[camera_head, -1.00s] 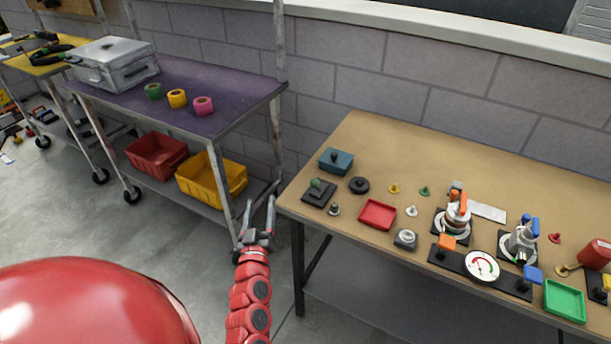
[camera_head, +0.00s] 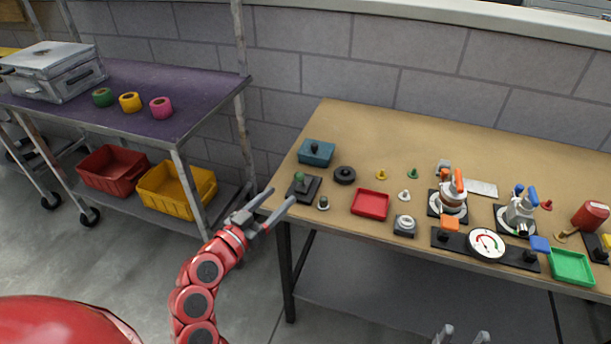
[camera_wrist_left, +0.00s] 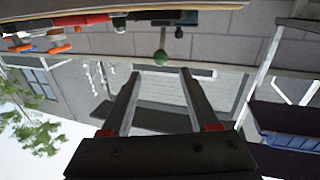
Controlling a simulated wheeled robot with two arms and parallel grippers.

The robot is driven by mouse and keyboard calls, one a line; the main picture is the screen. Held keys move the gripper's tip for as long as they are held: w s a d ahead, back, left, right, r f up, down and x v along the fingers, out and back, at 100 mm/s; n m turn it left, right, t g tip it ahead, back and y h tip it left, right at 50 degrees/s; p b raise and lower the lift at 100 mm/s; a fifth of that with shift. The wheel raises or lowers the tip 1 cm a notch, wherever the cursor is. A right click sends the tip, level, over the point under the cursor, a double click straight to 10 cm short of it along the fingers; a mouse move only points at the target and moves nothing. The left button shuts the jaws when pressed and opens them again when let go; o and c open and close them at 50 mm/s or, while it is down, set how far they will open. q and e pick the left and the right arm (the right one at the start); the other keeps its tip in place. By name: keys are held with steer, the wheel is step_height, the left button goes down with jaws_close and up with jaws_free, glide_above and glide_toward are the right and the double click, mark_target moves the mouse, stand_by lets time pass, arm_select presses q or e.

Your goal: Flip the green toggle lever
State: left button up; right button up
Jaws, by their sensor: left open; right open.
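The green toggle lever (camera_head: 299,178) has a green knob on a black square base near the left edge of the wooden table. My left gripper (camera_head: 281,196) is open and empty, just in front of the table's left corner, short of the lever. In the left wrist view, a green ball (camera_wrist_left: 160,58), which looks like the lever's knob, shows beyond and between the open fingers (camera_wrist_left: 160,75), apart from them. My right gripper (camera_head: 463,336) shows only its open fingertips at the bottom edge, away from the lever.
A blue box (camera_head: 317,152), a black knob (camera_head: 344,175), a small peg (camera_head: 323,203) and a red tray (camera_head: 370,204) surround the lever. A gauge (camera_head: 487,244) and valves stand further right. A purple-topped cart (camera_head: 140,75) stands to the left.

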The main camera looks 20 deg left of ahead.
mark_target(298, 178)
arm_select(q)
steer(key=p+x, duration=0.2)
steer(key=x, duration=0.9)
steer(key=shift+r, duration=0.1)
steer(key=shift+w+d, duration=0.2)
steer(key=shift+w, duration=0.5)
jaws_close()
